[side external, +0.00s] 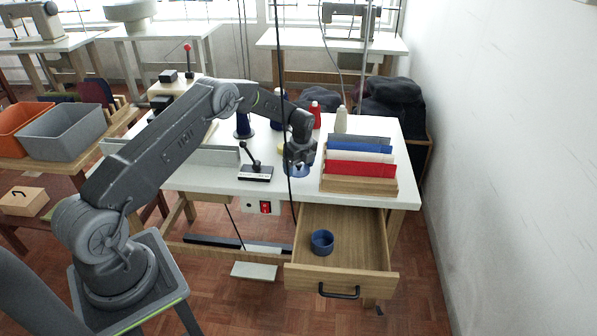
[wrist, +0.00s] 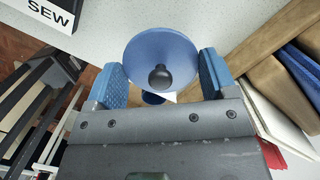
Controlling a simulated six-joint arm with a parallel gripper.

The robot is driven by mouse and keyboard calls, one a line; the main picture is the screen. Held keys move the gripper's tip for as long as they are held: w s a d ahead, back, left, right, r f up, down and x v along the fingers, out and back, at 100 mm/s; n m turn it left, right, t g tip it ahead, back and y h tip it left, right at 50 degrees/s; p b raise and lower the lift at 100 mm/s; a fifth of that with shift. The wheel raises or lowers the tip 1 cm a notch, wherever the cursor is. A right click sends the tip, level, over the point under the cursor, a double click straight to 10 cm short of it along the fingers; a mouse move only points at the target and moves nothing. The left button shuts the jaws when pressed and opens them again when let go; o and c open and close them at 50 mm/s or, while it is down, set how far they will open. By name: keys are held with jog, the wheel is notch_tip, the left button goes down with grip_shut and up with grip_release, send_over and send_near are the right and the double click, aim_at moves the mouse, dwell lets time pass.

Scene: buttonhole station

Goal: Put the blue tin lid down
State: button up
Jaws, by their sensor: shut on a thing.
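The blue tin lid (wrist: 160,48) is a round, shallow disc with a dark round knob (wrist: 160,77), seen between my fingers in the wrist view. My gripper (wrist: 161,76) has its two blue-padded fingers on either side of it and is shut on it. In the side view my gripper (side external: 299,160) points down near the table's front edge, with the blue lid (side external: 298,171) under it. I cannot tell whether the lid touches the table. A round, open blue tin (side external: 322,242) stands in the open drawer (side external: 358,234), below and in front of the table.
The white table (side external: 215,178) has a rack of coloured boards (side external: 360,165) right of my gripper and a small lever box (side external: 255,173) to its left. Thread cones, one red (side external: 315,115), stand behind. A dark cable hangs in front. A SEW label (wrist: 49,12) shows in the wrist view.

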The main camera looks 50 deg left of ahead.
jog(key=shift+f, duration=1.2)
jog(key=shift+f, duration=0.15)
jog(key=o, duration=0.8)
